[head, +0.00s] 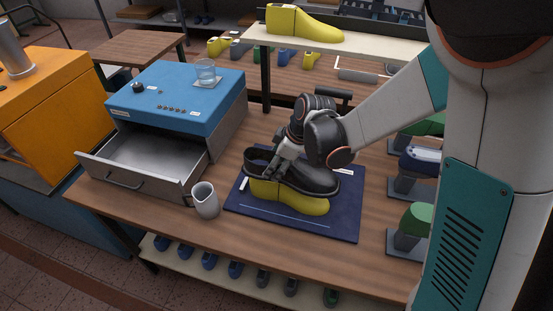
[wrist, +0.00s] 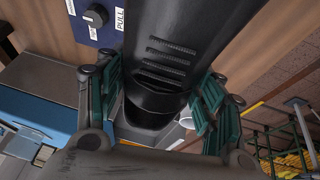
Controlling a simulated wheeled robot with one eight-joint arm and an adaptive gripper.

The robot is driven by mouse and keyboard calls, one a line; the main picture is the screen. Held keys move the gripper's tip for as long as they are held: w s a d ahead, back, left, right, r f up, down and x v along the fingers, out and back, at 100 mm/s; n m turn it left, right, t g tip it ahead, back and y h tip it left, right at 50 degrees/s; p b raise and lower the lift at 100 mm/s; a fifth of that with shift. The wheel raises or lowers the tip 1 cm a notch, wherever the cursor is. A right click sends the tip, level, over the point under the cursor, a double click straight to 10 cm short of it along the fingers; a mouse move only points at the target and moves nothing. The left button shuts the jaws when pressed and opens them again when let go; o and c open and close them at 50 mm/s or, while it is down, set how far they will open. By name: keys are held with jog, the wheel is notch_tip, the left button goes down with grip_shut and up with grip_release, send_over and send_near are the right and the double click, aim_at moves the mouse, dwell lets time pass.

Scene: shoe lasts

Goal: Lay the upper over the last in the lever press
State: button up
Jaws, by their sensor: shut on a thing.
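My gripper (head: 278,160) is shut on a dark upper (head: 310,178), gripping it near its opening. In the wrist view, my gripper (wrist: 152,98) has its green-sided fingers on both sides of the black upper (wrist: 185,45). A yellow last (head: 295,200) lies on a dark blue plate (head: 335,222) on the bench. The upper is just above or behind the last in the head view and hides its top; I cannot tell whether they touch. The plate also shows in the wrist view, with a black knob (wrist: 95,15) and a "PULL" label. A press lever cannot be made out clearly.
Stands with green and blue lasts (head: 419,160) line the right. Bare bench shows in front of the plate.

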aim_at(295, 166)
jog(key=shift+f+b, duration=4.4)
jog(key=shift+f, duration=1)
jog(key=shift+f+b, duration=0.5)
jog(key=shift+f, duration=0.05)
jog(key=o, duration=1.2)
jog(key=v, duration=1.2)
jog(key=shift+r, duration=0.1)
